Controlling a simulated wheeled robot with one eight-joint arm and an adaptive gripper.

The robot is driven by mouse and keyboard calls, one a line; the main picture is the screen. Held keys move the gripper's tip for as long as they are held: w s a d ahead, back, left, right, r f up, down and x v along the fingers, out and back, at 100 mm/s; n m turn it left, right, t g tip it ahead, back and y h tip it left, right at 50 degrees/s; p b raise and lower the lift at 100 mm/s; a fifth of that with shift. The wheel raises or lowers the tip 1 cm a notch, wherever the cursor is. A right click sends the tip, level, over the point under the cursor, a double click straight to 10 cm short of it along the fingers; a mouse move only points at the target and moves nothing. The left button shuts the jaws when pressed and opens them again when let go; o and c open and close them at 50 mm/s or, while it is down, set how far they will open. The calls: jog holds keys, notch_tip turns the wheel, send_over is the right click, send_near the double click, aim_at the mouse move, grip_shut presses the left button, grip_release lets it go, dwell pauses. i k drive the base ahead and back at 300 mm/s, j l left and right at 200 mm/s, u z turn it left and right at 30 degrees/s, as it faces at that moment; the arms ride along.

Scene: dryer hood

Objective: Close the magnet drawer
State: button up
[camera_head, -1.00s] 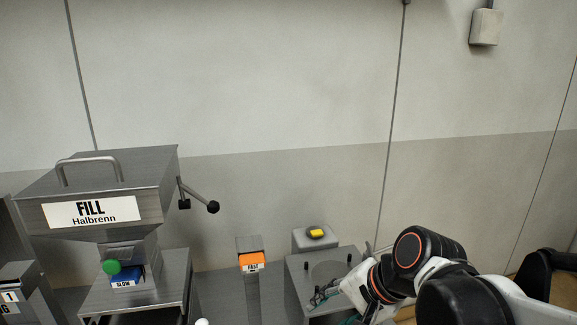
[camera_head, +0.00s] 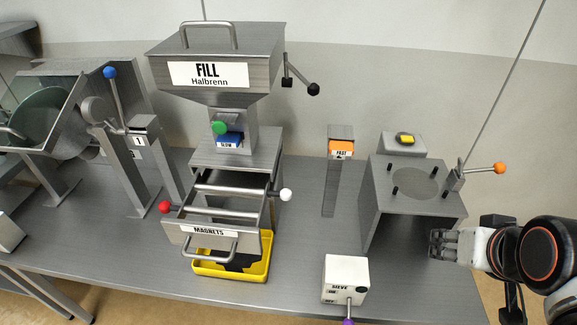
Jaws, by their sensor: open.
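The magnet drawer (camera_head: 205,231), labelled MAGNETS, sticks out at the front of the grey FILL machine (camera_head: 215,75). Bar-like rods show inside it, and a U-shaped handle (camera_head: 208,248) is on its front. A lever with a red knob (camera_head: 165,207) is at its left and one with a white knob (camera_head: 285,195) at its right. My gripper (camera_head: 434,244) is open at the right of the picture, far right of the drawer, beside the grey stand and touching nothing that I can make out.
A yellow tray (camera_head: 264,254) lies under the drawer. A white SIEVE box (camera_head: 345,277) with a purple-knobbed rod stands at the front, between drawer and gripper. The grey stand (camera_head: 415,187) with pegs and an orange-knobbed lever (camera_head: 499,168) is at right. Bare tabletop (camera_head: 310,245) lies between.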

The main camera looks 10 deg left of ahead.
aim_at(232, 238)
jog(key=u, duration=1.55)
jog(key=i+j+u, duration=0.1)
jog(key=u, duration=0.4)
jog(key=i+u, duration=0.15)
jog(key=u, duration=0.3)
